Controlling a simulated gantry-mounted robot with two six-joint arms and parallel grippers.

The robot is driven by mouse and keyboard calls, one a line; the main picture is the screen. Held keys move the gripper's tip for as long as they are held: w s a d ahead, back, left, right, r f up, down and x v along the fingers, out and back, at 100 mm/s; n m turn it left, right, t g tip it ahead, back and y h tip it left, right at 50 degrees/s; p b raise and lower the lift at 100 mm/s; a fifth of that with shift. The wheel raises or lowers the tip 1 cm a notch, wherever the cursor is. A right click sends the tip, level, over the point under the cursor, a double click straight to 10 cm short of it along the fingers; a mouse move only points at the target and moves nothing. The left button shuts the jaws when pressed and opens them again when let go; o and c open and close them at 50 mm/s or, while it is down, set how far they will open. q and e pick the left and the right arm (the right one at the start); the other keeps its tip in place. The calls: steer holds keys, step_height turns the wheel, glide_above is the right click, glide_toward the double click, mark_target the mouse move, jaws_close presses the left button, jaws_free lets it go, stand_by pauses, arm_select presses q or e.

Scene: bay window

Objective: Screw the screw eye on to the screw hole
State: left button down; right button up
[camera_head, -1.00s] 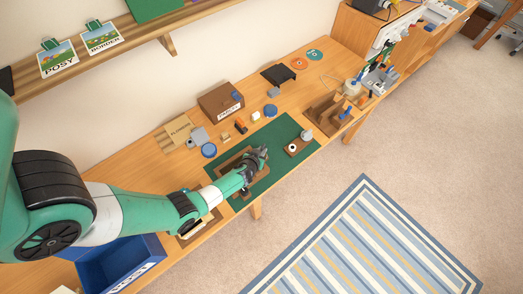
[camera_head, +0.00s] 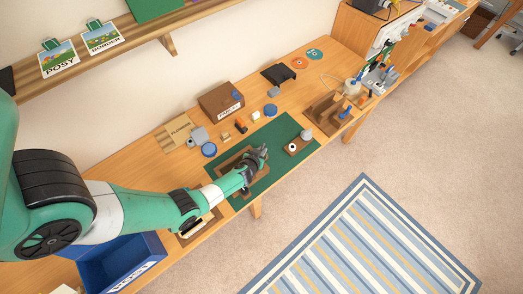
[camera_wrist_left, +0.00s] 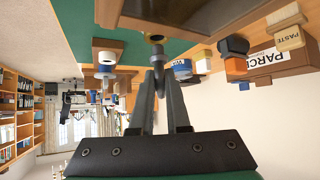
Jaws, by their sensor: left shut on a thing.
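My left gripper (camera_head: 259,154) is over the green mat, at the right end of a brown wooden frame (camera_head: 230,162). In the left wrist view the fingers of the left gripper (camera_wrist_left: 157,58) are closed together. A small brass ring (camera_wrist_left: 154,38) shows right at the fingertips, against the edge of the wooden frame (camera_wrist_left: 185,28). It looks like the screw eye, gripped at the tips, but its shank is hidden. I cannot make out the screw hole, or whether the screw eye sits in it. My right gripper is not in view.
The green mat (camera_head: 286,128) has bare room around the frame. A wooden block with a white ring (camera_head: 292,147) stands to the right. A blue disc (camera_head: 209,149), small blocks and a brown box (camera_head: 221,101) are behind. A blue bin (camera_head: 117,266) is at the front left.

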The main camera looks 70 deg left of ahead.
arm_select(q)
steer(key=shift+f+b, duration=0.95)
steer(key=shift+f, duration=0.25)
steer(key=c, duration=0.8)
jaws_free()
steer(key=shift+s+d+r+p, duration=0.1)
steer(key=shift+d+r+p, duration=0.05)
steer(key=shift+r+p, duration=0.2)
steer(key=p+v, duration=0.7)
steer(key=v, duration=0.4)
steer(key=shift+s+f+p, duration=0.1)
steer(key=shift+f+p, duration=0.05)
steer(key=shift+p, duration=0.25)
